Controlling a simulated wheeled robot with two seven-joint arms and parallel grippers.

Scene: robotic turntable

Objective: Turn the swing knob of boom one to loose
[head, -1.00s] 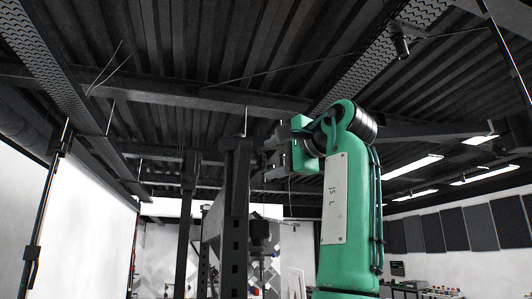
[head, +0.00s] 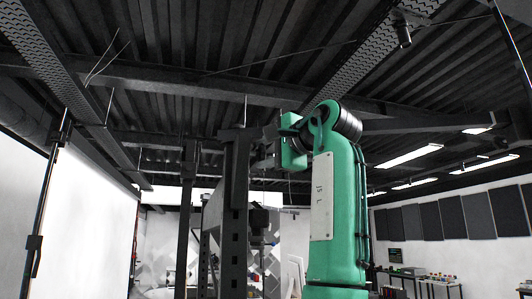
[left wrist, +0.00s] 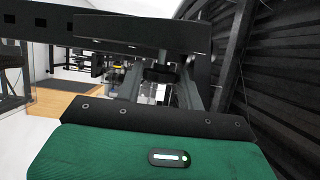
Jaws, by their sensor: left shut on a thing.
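A dark upright post (head: 236,205) with holes in it stands left of my green arm in the head view. My left gripper (head: 254,149) reaches the post's upper right side from the right. In the left wrist view my left gripper (left wrist: 160,84) has its fingers on either side of a small dark knob (left wrist: 160,73) and is shut on it. The knob sits under a broad dark bar (left wrist: 145,36). In the head view the knob is hidden by the fingers and the post. Any mark for loose is not visible. My right gripper is not in view.
A thinner dark post (head: 187,210) stands left of the main one. A dark device (head: 259,222) hangs at the post's right. A black stand (head: 48,195) is at the far left before a white screen (head: 95,215). Tables stand at the back right.

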